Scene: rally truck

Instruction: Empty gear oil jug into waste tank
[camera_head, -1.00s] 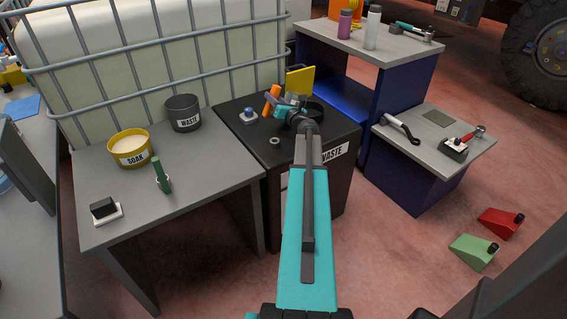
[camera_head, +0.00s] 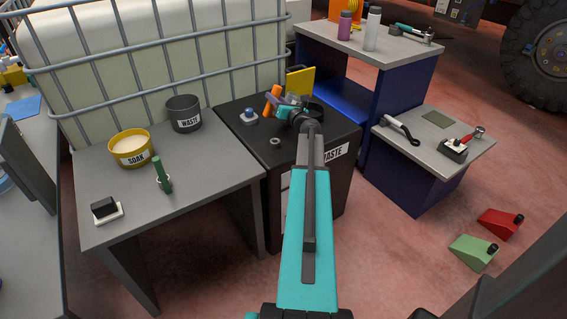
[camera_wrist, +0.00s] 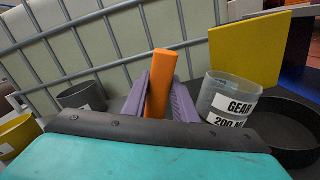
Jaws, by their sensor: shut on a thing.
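My gripper (camera_wrist: 160,95) has purple fingers shut on an orange handle (camera_wrist: 165,75). The gear oil jug (camera_wrist: 228,98), a translucent cup labelled GEAR, is just right of the fingers in the wrist view. The join between handle and jug is hidden. In the head view my gripper (camera_head: 284,106) is above the black waste tank (camera_head: 300,150), which has a WASTE label, and the arm partly blocks the jug there. A black round rim (camera_wrist: 297,150) on the tank top lies right of and below the jug in the wrist view. No pouring liquid is visible.
A yellow panel (camera_head: 299,80) stands behind the rim. A blue-topped item (camera_head: 249,115) and a small ring (camera_head: 275,141) lie on the tank top. The grey table at left holds a yellow SOAK tub (camera_head: 131,152), a dark WASTE pot (camera_head: 184,114) and a green tool (camera_head: 162,176). A caged white tank stands behind.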

